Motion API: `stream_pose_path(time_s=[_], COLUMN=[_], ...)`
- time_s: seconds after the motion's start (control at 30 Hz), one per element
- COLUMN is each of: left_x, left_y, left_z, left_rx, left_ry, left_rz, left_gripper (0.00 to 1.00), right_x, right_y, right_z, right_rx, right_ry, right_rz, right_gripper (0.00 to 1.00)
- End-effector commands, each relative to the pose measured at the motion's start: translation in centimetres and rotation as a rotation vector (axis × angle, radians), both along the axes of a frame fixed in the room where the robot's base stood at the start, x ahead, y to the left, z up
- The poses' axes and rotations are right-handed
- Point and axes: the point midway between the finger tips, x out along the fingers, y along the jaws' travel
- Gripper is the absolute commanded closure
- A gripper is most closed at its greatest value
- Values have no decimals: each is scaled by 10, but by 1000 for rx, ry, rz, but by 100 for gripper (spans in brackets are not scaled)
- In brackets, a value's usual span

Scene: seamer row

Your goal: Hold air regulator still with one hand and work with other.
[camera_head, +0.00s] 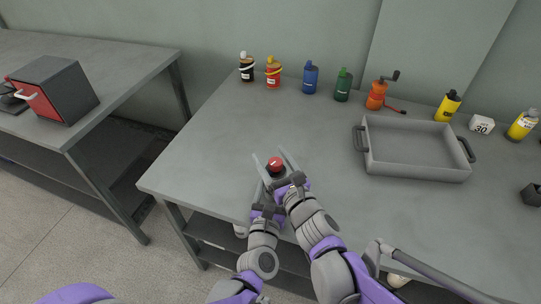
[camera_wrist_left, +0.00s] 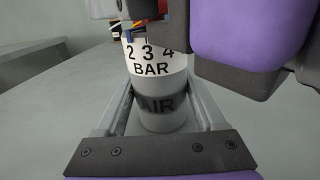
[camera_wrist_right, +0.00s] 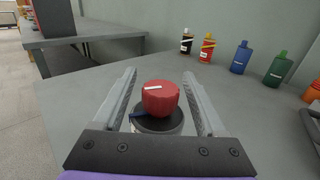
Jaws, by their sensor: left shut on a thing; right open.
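The air regulator stands upright on the table near its front edge. Its red knob (camera_head: 275,162) with a white mark shows from above in the right wrist view (camera_wrist_right: 160,98). Its grey body, lettered AIR, and its white band reading 2 3 4 BAR show in the left wrist view (camera_wrist_left: 158,70). My left gripper (camera_wrist_left: 160,112) is shut on the grey body, one finger on each side. My right gripper (camera_wrist_right: 162,92) is open above, its fingers on either side of the red knob with gaps. In the head view the right gripper (camera_head: 277,164) hides much of the body.
A grey tray (camera_head: 420,171) with dark handles stands to the right. Several bottles, including a blue one (camera_head: 310,77), and an orange hand-cranked device (camera_head: 376,96) line the wall side. The table left of the regulator is clear.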

Motion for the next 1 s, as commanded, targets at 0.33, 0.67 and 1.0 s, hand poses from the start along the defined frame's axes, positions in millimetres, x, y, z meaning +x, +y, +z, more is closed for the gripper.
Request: stream_pose_path(time_s=[0.33, 0.67, 1.0], left_x=[0, 0, 0], left_y=[0, 0, 0], left_z=[0, 0, 0], left_rx=[0, 0, 0], left_ry=[0, 0, 0], left_rz=[0, 0, 0], left_gripper=[93, 93, 93], right_x=[-62, -98, -101], right_y=[-31, -48, -50], right_z=[0, 0, 0], right_rx=[-2, -2, -1], right_ry=[-1, -1, 0], right_rz=[-3, 0, 0], right_gripper=[26, 26, 26])
